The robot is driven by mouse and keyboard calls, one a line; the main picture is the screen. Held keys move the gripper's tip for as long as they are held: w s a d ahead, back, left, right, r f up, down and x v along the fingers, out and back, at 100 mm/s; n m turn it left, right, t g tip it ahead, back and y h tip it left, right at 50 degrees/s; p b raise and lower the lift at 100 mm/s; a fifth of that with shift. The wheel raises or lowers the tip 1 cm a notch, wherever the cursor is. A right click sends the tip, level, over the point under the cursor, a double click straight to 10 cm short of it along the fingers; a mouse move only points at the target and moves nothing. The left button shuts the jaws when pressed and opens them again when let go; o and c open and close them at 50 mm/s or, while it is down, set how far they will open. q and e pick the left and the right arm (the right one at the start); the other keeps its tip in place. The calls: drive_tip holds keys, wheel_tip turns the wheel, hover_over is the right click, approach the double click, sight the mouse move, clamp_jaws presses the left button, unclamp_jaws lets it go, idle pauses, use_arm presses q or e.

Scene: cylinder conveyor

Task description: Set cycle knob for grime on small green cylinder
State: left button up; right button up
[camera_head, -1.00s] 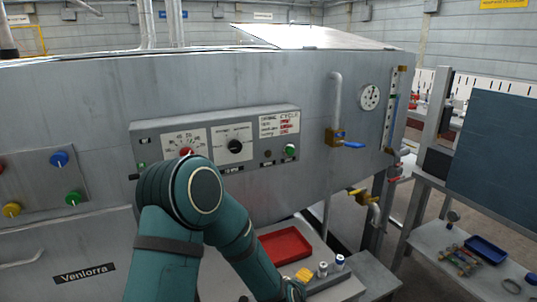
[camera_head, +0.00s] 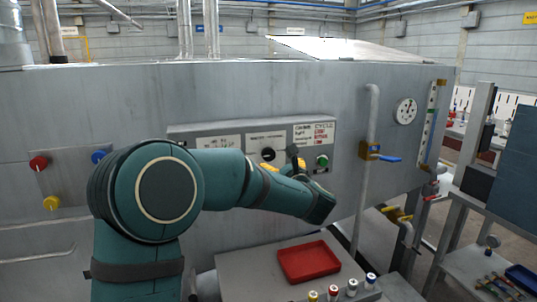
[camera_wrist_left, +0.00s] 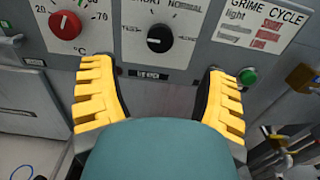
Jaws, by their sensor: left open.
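The black cycle knob (camera_head: 268,154) is on the panel of the grey machine. In the left wrist view, the knob (camera_wrist_left: 160,38) has a white mark that appears to point left; "NORMAL" is readable at its upper right. The grime chart (camera_head: 313,134) is right of it; its header reads "GRIME CYCLE" in the left wrist view (camera_wrist_left: 254,25), but its rows are too small to read surely. My left gripper (camera_wrist_left: 159,72) is open and empty, its yellow fingers just below the knob and not touching it. I cannot make out a small green cylinder. My right gripper is not in view.
A red-rimmed temperature knob (camera_wrist_left: 65,25) is left of the cycle knob and a green button (camera_wrist_left: 248,77) is to the right. A red tray (camera_head: 308,262) lies on the bench below, with several small capped cylinders (camera_head: 352,287) in front. A blue-handled valve pipe (camera_head: 372,110) stands right.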

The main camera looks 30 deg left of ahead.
sight(270, 154)
use_arm(q)
drive_tip(key=p+x, duration=0.1)
drive_tip(key=x, duration=1)
drive_tip(key=shift+w+a, duration=0.15)
drive_tip(key=c, duration=1.2)
